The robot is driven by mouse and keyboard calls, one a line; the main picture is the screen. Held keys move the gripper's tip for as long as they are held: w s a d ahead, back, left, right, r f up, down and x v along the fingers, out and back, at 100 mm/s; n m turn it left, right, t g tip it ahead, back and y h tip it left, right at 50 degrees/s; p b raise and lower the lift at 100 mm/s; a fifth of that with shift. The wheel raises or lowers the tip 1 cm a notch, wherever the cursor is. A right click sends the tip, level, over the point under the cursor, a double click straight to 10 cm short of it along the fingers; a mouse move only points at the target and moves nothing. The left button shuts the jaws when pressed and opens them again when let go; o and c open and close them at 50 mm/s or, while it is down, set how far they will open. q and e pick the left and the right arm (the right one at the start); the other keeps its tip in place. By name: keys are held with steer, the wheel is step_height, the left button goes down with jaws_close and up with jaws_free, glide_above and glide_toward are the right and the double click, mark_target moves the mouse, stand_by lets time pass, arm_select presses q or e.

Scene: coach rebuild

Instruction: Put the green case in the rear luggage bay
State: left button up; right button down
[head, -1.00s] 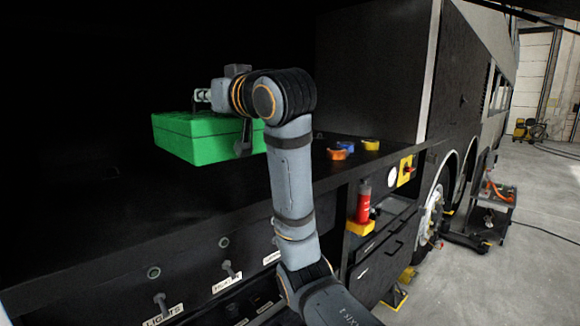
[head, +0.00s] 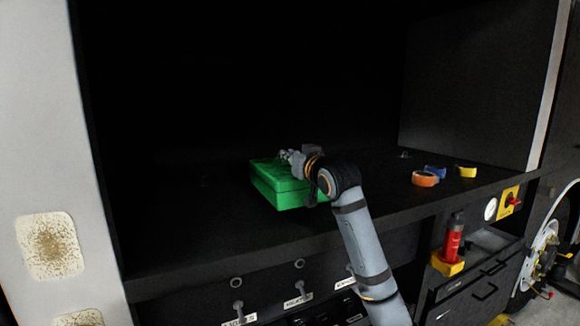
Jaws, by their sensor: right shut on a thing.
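The green case (head: 282,190) is a flat box inside the dark bay (head: 215,232), over the bay floor. I cannot tell whether its underside touches the floor. My right gripper (head: 296,162) is shut on the case at its far upper side, and the wrist hides part of the case's right side. My right arm reaches in from the lower right. My left gripper is out of view.
Orange tape (head: 425,179), a blue roll (head: 435,171) and a yellow roll (head: 467,171) lie on the bay floor at right. A pale post (head: 60,130) bounds the bay at left. Switches line the panel under the front edge.

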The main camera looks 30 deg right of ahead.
mark_target(289, 168)
steer(key=shift+a+r, duration=0.1)
steer(key=shift+r, duration=0.05)
steer(key=shift+w+f, duration=0.15)
steer(key=shift+f, duration=0.1)
steer(key=f, duration=0.3)
steer(key=shift+w+d+f+p, duration=0.2)
steer(key=shift+f+p, duration=0.1)
steer(key=shift+p, duration=0.1)
steer(key=shift+s+a, duration=0.1)
steer(key=c, duration=1.8)
jaws_free()
steer(key=shift+f, duration=0.2)
steer(key=shift+c, duration=0.2)
steer(key=o, duration=0.4)
